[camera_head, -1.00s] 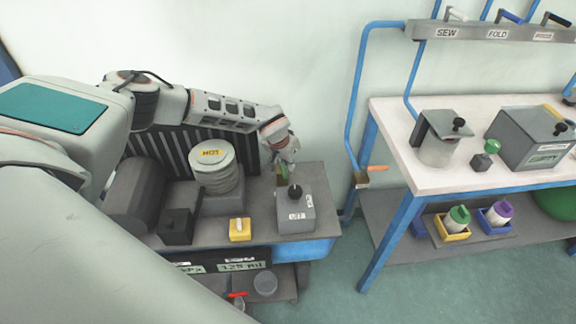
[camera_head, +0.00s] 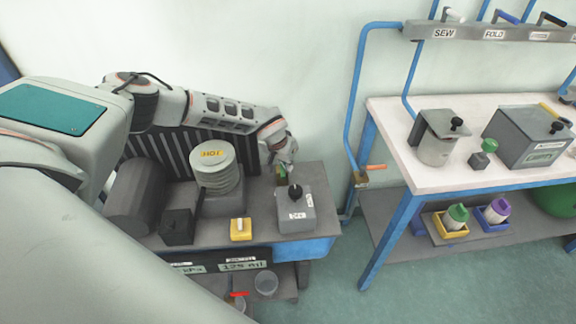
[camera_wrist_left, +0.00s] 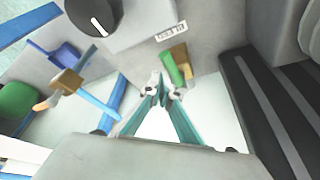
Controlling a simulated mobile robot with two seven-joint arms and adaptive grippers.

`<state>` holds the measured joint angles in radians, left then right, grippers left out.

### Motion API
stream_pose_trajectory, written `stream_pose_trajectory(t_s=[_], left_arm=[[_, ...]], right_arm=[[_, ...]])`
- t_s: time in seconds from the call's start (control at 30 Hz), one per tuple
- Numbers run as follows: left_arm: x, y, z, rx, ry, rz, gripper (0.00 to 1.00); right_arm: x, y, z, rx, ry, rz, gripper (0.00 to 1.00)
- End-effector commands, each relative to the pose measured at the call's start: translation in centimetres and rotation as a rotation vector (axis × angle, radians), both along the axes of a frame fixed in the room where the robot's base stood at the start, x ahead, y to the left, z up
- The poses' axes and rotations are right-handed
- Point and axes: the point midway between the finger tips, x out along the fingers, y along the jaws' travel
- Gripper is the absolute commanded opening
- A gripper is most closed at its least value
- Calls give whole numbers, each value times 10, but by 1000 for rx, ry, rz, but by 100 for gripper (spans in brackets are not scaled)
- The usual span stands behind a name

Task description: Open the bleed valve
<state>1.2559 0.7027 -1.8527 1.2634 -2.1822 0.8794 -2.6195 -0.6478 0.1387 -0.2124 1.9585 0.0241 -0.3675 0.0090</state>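The bleed valve has a green lever (camera_wrist_left: 171,68) on a brass body (camera_wrist_left: 180,52), beside a label (camera_wrist_left: 171,26) that appears to read BLEED. In the head view its green part (camera_head: 283,179) shows only in part, behind the grey box and below my wrist. My left gripper (camera_wrist_left: 161,88) has teal fingers that converge, with their tips together or nearly so. The tips appear just short of the lever's near end in the wrist view; I cannot tell whether they touch it. I see nothing held between them. My right gripper is out of view.
A grey box with a black knob (camera_head: 295,192) stands right by the valve. A ribbed cylinder labelled HOT (camera_head: 213,165) and a dark finned panel (camera_wrist_left: 262,110) are close by. An orange-handled valve (camera_head: 372,168) sits on the blue pipe to the right.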

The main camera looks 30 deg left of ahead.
Motion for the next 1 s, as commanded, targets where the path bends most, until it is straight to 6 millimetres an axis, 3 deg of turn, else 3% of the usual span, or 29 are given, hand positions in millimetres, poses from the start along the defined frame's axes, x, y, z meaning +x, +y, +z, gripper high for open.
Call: stream_pose_trajectory(t_s=[0.13, 0.33, 0.53, 0.7, 1.0], left_arm=[[-5, 0, -4, 7, 17, 9, 0], [4, -23, 6, 4, 7, 11, 0], [-2, -9, 49, 2, 1, 16, 0], [-8, -2, 79, 1, 0, 12, 0], [-14, 4, 101, 1, 1, 12, 0]], right_arm=[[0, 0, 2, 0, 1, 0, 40], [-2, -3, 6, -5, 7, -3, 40], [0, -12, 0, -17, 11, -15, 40], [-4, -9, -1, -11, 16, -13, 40], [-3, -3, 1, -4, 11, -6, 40]])
